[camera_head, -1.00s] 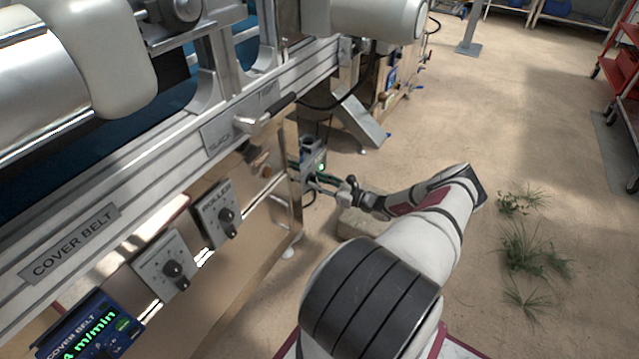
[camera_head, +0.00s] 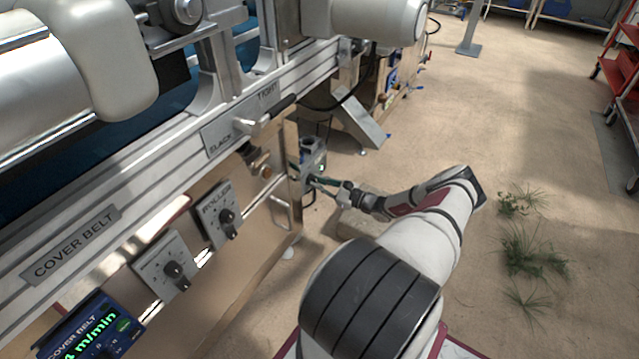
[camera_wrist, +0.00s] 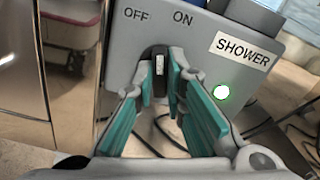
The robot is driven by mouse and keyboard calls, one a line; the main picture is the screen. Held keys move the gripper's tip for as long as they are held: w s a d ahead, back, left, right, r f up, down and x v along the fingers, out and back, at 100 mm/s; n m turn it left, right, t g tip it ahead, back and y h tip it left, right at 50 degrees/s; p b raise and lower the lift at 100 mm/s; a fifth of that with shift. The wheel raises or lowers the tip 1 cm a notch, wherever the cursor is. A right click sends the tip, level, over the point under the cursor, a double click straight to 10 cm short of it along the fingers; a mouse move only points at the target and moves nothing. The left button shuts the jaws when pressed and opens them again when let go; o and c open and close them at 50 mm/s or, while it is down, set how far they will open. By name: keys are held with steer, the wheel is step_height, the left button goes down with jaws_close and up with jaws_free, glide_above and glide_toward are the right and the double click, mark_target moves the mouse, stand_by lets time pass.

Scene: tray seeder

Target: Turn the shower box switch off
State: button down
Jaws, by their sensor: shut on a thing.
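The grey shower box (camera_wrist: 205,45) fills the upper part of the wrist view, with OFF and ON marks and a SHOWER label. Its dark switch (camera_wrist: 159,66) has a white line and stands about upright below the gap between OFF and ON. A green lamp (camera_wrist: 221,92) is lit on the box. My gripper (camera_wrist: 166,85) is shut on the switch, with a teal-padded finger on each side. In the head view the box (camera_head: 314,158) is small and low beside the machine, and my gripper (camera_head: 318,184) reaches it from the right.
The machine's front panel (camera_head: 235,265) runs along the left, carrying a roller knob (camera_head: 227,216) and a cover belt knob (camera_head: 175,270). A grey sloped bracket (camera_head: 362,125) stands behind the box. Open floor lies to the right, with weeds (camera_head: 530,250).

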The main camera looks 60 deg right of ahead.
steer(key=n, duration=0.4)
steer(key=shift+n, duration=0.3)
steer(key=shift+a+f+n+p, duration=0.1)
steer(key=shift+n+p, duration=0.35)
steer(key=shift+n, duration=1.45)
steer(key=c, duration=1.6)
jaws_free()
steer(key=shift+c, duration=0.2)
steer(key=shift+s, duration=0.1)
steer(key=s+d, duration=0.1)
steer(key=s, duration=1)
steer(key=shift+s, duration=0.4)
